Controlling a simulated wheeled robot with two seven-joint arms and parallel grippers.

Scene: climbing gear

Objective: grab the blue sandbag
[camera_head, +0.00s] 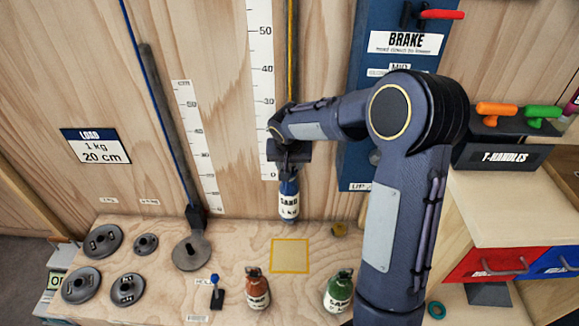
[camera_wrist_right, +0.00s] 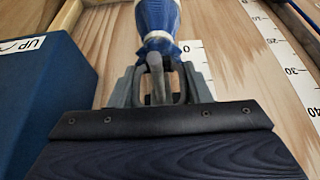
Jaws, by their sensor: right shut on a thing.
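The blue sandbag (camera_head: 289,187), with a white "SAND" label, hangs upright from my right gripper (camera_head: 290,160) in the head view, close to the wooden back wall and above the bench. In the right wrist view the blue sandbag (camera_wrist_right: 158,22) extends away from the fingers, and the right gripper (camera_wrist_right: 160,85) is shut around its grey top loop. The bag's far end is cut off in that view. My left gripper is not in view.
A yellow-outlined square (camera_head: 290,256) on the bench is empty. Several grey disc weights (camera_head: 103,241) lie at left. The blue brake panel (camera_head: 357,170) is right of the gripper; the T-handles box (camera_head: 503,152) is farther right.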

